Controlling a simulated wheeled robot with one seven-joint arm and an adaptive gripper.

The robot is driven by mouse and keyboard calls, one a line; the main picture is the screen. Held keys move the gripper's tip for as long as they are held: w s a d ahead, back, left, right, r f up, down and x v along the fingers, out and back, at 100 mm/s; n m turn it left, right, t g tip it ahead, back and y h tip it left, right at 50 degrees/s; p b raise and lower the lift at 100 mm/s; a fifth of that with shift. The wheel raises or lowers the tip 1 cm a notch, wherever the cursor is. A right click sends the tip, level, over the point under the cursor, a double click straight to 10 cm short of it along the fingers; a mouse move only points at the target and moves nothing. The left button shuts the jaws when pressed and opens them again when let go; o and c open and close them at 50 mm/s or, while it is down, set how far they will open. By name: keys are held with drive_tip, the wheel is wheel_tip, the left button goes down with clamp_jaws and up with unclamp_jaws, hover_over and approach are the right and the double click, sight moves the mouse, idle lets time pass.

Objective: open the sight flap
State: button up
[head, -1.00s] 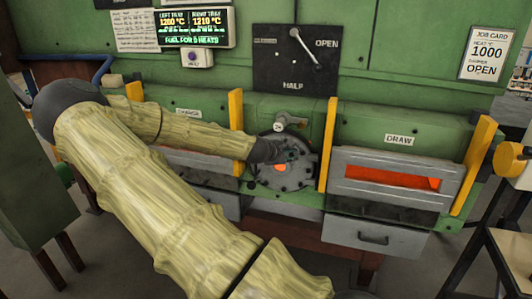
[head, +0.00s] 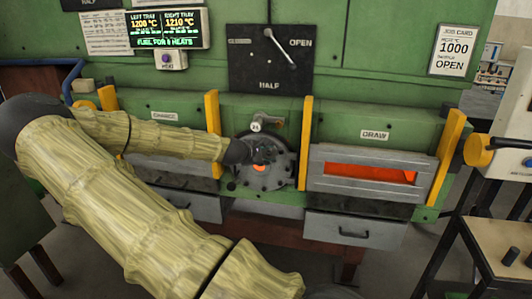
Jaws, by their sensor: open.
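The round dark grey sight port (head: 280,178) sits in the middle of the green furnace front. A small orange glow (head: 259,168) shows in its lower part. My gripper (head: 266,153) is open in front of the port's upper middle and covers much of it. The sight flap itself I cannot make out clearly behind my dark fingers. Whether the fingers touch anything cannot be told. A small grey lever with a white round tag (head: 257,126) is just above the port.
Yellow upright bars (head: 305,140) flank the port. The draw door (head: 375,177) glows orange to the right, above a grey drawer (head: 355,228). A dial panel (head: 270,60) is above. A stand (head: 490,230) is at the far right.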

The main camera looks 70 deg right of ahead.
drive_tip(key=shift+a+r, duration=0.1)
drive_tip(key=v, duration=1.1)
drive_tip(key=shift+a, duration=0.35)
drive_tip(key=shift+w+r, duration=0.1)
drive_tip(key=shift+r, duration=0.05)
drive_tip(key=s+a+f+t+y, duration=0.1)
drive_tip(key=a+f+y, duration=0.1)
drive_tip(key=a+f, duration=0.7)
drive_tip(key=a+f+y, duration=0.2)
drive_tip(key=a+f, duration=0.3)
drive_tip(key=f, duration=0.8)
drive_tip(key=s+a+f+t+y, duration=0.1)
drive_tip(key=a+f+y, duration=0.1)
drive_tip(key=a+f, duration=0.7)
drive_tip(key=s+a+f+m+y, duration=0.1)
drive_tip(key=a+f, duration=0.4)
drive_tip(key=a, duration=0.5)
drive_tip(key=s+a+f+m+y, duration=0.1)
drive_tip(key=s+a+f+y, duration=0.2)
drive_tip(key=a, duration=0.8)
drive_tip(key=s+a+f+m+y, duration=0.1)
drive_tip(key=s+a+f+y, duration=0.1)
drive_tip(key=s+a+f, duration=0.2)
drive_tip(key=a+f, duration=0.3)
drive_tip(key=a, duration=0.3)
drive_tip(key=shift+s+a+f+m+t+b, duration=0.15)
drive_tip(key=shift+s+a+m+t+b, duration=0.15)
drive_tip(key=shift+s+a+b, duration=0.1)
